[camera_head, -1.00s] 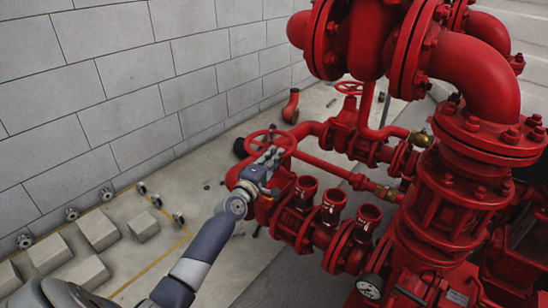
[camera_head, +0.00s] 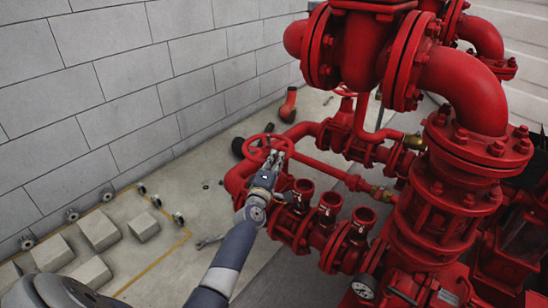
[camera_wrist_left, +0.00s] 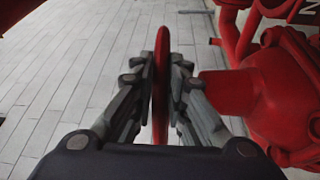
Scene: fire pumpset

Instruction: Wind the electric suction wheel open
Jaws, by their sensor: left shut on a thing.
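The red suction wheel (camera_head: 257,148) sits on the red pipework at the near left of the pumpset. My left gripper (camera_head: 272,160) is at the wheel's right side in the head view. In the left wrist view the wheel rim (camera_wrist_left: 161,80) shows edge-on as a red upright band between the two fingers of my left gripper (camera_wrist_left: 161,85), which are shut on it. The far part of the wheel is hidden in the wrist view. My right gripper is not in view.
A second red handwheel (camera_head: 345,91) is farther back. Open red outlets (camera_head: 330,203) and a gauge (camera_head: 364,287) lie right of my arm. Grey blocks (camera_head: 98,230) and small fittings lie on the floor at left. A block wall (camera_head: 110,90) stands behind.

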